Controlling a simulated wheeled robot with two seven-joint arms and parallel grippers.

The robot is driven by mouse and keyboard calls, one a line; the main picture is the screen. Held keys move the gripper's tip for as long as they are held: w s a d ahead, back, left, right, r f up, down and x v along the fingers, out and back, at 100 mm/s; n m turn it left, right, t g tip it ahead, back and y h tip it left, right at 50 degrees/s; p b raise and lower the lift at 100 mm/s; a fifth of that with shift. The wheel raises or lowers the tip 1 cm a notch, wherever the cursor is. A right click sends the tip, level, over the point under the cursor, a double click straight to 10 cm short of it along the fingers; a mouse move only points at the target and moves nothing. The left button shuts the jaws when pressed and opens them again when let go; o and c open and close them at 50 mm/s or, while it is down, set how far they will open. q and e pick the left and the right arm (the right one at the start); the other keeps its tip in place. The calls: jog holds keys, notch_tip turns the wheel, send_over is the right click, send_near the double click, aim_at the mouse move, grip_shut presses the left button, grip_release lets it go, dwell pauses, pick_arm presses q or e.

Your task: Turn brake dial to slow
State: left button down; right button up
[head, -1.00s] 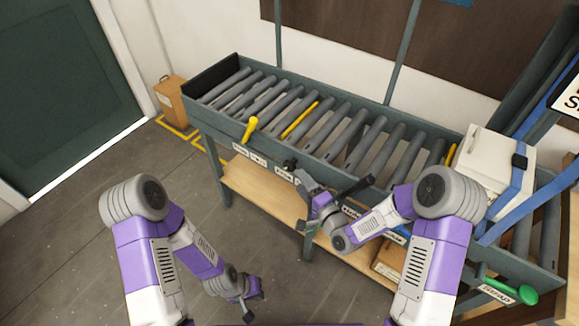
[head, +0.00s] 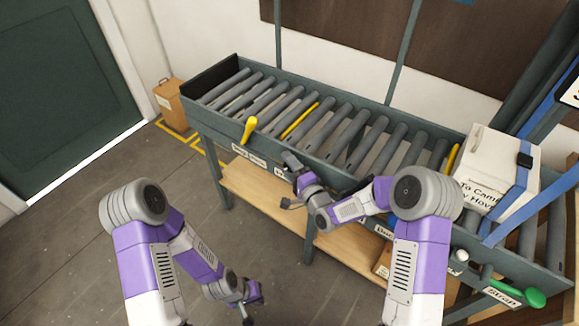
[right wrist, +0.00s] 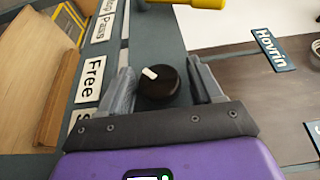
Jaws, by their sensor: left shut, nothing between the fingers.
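The brake dial (right wrist: 158,88) is a round black knob with a white pointer, seen in the right wrist view on the grey-green rail. Its pointer is angled up and left. A white "Free" label (right wrist: 89,77) lies to its left, and a partly hidden label starting with "S" (right wrist: 82,119) lies below that. My right gripper (right wrist: 163,78) is open, with one finger on each side of the dial; a gap shows on the right. In the head view my right gripper (head: 291,165) is at the conveyor's front rail and hides the dial. My left gripper (head: 248,305) is shut and empty, low over the floor.
A yellow lever (head: 249,130) stands on the rail left of my right gripper. The roller conveyor (head: 400,109) lies behind, with a strapped white box (head: 487,168) at right. A green handle (head: 534,297) is at lower right. A wooden shelf (head: 262,198) runs below.

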jog(key=c, duration=0.9)
jog(key=shift+r+n+g+h+p, duration=0.25)
jog(key=shift+g+h+p, duration=0.2)
jog(key=shift+p, duration=0.45)
jog(key=n+g+h+p, duration=0.1)
jog(key=g+h+p, duration=0.3)
jog(key=p, duration=0.6)
jog(key=n+g+h+p, duration=0.2)
jog(key=g+h+p, duration=0.2)
jog(key=p, duration=0.6)
jog(key=shift+a+r, duration=0.15)
jog(key=shift+a, duration=0.05)
jog(key=shift+f+n+g+h+p, duration=0.2)
jog(key=shift+n+g+h+p, duration=0.15)
jog(key=shift+g+h+p, duration=0.15)
jog(key=shift+f+g+h, duration=0.1)
jog(key=shift+g+h, duration=0.25)
jog(key=shift+h, duration=0.2)
jog(key=shift+d+g+h+b, duration=0.1)
jog(key=shift+g+h+b, duration=0.3)
jog(key=shift+h, duration=0.2)
